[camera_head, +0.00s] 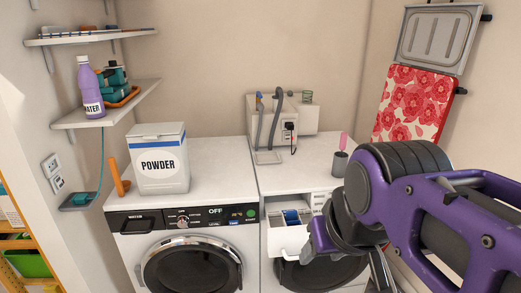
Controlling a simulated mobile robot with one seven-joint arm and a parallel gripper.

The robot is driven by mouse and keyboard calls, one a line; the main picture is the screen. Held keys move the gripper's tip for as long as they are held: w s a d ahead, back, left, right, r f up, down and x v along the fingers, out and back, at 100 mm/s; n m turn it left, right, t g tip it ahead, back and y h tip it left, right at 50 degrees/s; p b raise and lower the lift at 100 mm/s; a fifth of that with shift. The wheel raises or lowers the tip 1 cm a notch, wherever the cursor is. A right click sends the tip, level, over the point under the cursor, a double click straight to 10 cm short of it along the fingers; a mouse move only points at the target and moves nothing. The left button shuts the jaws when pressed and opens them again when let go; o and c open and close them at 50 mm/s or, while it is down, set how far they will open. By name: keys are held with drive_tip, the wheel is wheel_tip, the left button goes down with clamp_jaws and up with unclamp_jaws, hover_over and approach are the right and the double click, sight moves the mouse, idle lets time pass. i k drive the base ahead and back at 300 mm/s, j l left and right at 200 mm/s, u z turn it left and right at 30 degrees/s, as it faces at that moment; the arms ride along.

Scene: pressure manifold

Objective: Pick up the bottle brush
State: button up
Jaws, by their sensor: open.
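No bottle brush can be made out for certain. A pink upright piece (343,140) stands in a dark grey cup (339,163) on top of the right machine; it may be a brush handle, but its lower end is hidden in the cup. My gripper (348,258) is at the lower right, pointing down in front of the right machine (292,256). It is open, with nothing seen between its fingers, and it is apart from the cup. My purple arm covers part of the right machine and the area to its right.
The left washer (125,251) carries a powder box (160,178) and an orange object (117,177). The right machine's drawer (288,237) is pulled out. A white manifold unit (271,122) with grey hoses stands behind. Wall shelves (72,121) hold a purple bottle (88,88). A floral board (412,105) hangs right.

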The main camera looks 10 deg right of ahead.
sight(343, 141)
drive_tip(key=i+l, duration=0.45)
drive_tip(key=l, duration=0.15)
drive_tip(key=i+l, duration=0.5)
drive_tip(key=l, duration=0.1)
